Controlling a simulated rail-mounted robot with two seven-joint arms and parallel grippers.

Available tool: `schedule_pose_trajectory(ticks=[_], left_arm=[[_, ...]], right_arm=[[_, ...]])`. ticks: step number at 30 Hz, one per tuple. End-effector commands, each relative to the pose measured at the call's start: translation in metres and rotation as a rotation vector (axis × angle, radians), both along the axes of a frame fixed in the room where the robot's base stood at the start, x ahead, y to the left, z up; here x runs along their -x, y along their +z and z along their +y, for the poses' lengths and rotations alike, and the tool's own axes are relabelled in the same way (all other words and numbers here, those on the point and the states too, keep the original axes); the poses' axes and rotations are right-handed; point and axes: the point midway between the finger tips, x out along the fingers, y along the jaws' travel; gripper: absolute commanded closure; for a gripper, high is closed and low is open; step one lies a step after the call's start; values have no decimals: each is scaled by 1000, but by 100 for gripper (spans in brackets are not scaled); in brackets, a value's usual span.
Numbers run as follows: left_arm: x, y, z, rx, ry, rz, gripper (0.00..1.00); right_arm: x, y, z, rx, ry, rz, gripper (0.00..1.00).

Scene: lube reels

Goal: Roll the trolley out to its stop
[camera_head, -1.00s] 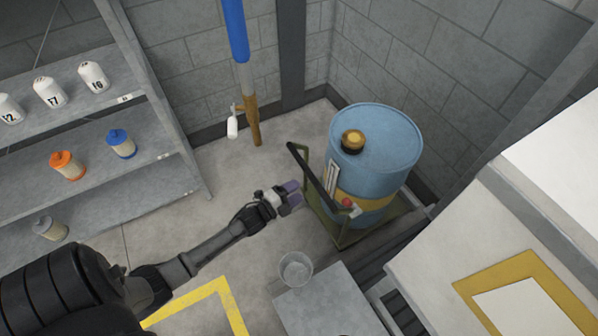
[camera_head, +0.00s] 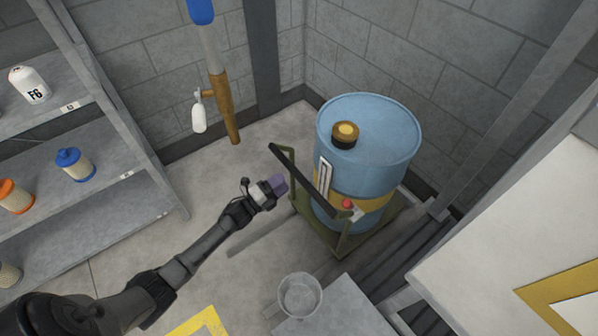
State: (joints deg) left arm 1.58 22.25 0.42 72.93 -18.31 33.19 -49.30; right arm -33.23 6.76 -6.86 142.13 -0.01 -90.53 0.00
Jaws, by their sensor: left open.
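The trolley (camera_head: 343,246) is a low green platform in the corner by the block walls. A blue drum (camera_head: 385,140) with a yellow band and a brass-coloured cap stands upright on it. The trolley's push handle, a dark bar (camera_head: 302,181) on green posts, faces my left arm. The floor stop is not clearly seen. My right gripper is not in view.
A clear bucket (camera_head: 300,295) stands in front, by a grey surface (camera_head: 345,307). Grey shelves (camera_head: 110,190) with filters and bottles are at the left. A blue and brown pipe (camera_head: 221,95) hangs at the back. A yellow floor marking (camera_head: 205,322) lies below my arm.

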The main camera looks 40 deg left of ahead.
Motion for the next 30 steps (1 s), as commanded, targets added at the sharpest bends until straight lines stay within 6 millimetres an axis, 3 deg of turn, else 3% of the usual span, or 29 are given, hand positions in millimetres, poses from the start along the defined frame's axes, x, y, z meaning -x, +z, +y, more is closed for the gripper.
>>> schedule_pose_trajectory(ticks=[6, 12, 19, 30], left_arm=[[-38, 6, -9, 1, 0, -2, 47], [-62, 11, -15, 0, 1, -1, 47], [-74, 14, -19, 0, 1, 2, 47], [-76, 15, -19, 0, 1, 2, 49]], right_arm=[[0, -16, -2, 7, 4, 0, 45], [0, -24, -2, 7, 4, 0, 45], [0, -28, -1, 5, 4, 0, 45], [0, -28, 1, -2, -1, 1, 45]])
